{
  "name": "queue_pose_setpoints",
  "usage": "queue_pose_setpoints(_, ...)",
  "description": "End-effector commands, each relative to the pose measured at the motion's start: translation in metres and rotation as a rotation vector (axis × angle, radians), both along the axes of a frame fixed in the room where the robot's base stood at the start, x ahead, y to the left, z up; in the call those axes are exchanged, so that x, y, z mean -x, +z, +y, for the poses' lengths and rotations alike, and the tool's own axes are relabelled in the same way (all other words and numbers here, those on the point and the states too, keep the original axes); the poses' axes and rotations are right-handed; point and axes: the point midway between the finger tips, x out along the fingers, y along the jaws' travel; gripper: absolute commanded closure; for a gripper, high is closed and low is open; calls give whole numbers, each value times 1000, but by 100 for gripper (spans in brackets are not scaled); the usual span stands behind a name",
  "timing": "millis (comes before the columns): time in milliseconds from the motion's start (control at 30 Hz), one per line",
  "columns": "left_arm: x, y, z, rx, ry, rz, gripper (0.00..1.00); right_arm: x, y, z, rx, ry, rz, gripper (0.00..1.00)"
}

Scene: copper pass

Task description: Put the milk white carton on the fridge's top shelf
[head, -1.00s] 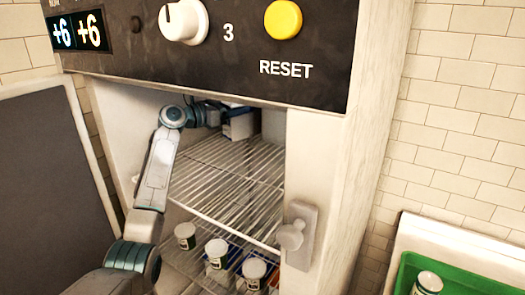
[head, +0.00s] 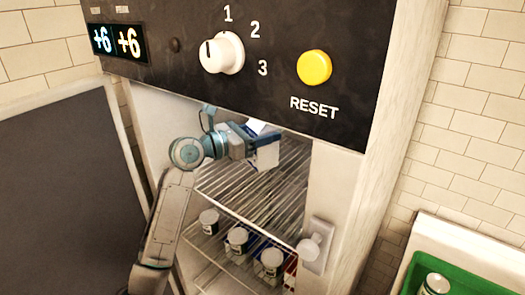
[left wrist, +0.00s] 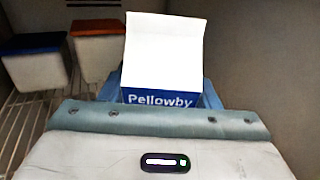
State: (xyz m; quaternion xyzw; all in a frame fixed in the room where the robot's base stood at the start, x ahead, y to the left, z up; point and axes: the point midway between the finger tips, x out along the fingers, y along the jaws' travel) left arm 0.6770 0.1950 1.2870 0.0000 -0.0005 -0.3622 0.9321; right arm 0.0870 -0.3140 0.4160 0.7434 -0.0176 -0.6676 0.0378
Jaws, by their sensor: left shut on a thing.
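My left gripper (head: 250,147) is shut on a white carton with a blue band (head: 266,153), just inside the upper part of the fridge opening. In the left wrist view the carton (left wrist: 163,55) shows a white face and the word "Pellowby", between the fingers of my gripper (left wrist: 160,92). The fridge's top shelf (head: 245,190) is a wire rack below the carton. Whether the carton touches the rack cannot be told. My right gripper is not in view.
A blue-lidded tub (left wrist: 35,62) and a red-lidded tub (left wrist: 97,45) stand beside the carton. Several white-lidded jars (head: 237,240) stand on the lower rack. The open door (head: 70,200) is at left. A green tray (head: 405,278) is at right.

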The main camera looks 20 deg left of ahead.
Motion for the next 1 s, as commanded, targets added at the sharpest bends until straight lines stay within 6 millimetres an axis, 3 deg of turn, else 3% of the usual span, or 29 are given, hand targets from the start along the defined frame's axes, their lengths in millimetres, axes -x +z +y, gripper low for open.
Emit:
queue_pose_setpoints(67,12,1,-4,2,-1,1,84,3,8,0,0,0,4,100)
queue_pose_setpoints(600,9,-62,-3,3,1,1,84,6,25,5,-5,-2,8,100)
queue_pose_setpoints(1000,12,-69,-4,1,0,-3,84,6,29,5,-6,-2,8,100)
